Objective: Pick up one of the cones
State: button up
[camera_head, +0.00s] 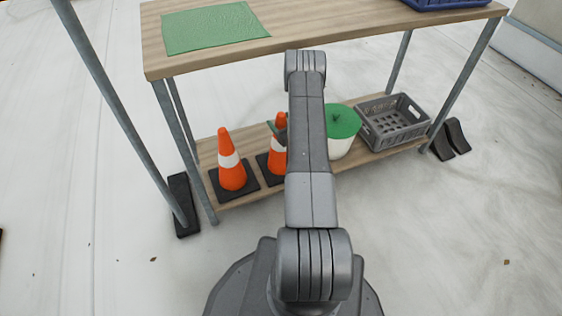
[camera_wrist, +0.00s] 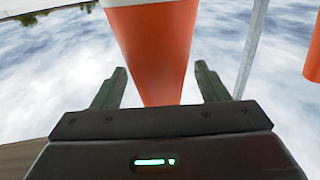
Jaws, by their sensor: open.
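Two orange cones with white bands and dark square bases stand upright on the lower shelf. The left cone (camera_head: 229,176) is in full view in the head view. The right cone (camera_head: 278,162) is partly hidden by my arm. My gripper (camera_head: 278,130) is by the top of the right cone, mostly hidden behind my arm in the head view. In the wrist view my gripper (camera_wrist: 157,82) is open, with one finger on each side of the narrow orange part of this cone (camera_wrist: 155,50). I cannot tell whether either finger touches it. The other cone (camera_wrist: 313,55) shows at the right edge.
The wooden lower shelf (camera_head: 248,195) also holds a white bucket with a green lid (camera_head: 341,122) and a grey crate (camera_head: 393,122). The table top (camera_head: 300,25) above carries a green mat (camera_head: 212,27) and a blue crate (camera_head: 445,3). Metal legs (camera_head: 180,125) stand at the corners.

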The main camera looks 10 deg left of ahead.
grip_shut()
jog(key=shift+r, duration=0.15)
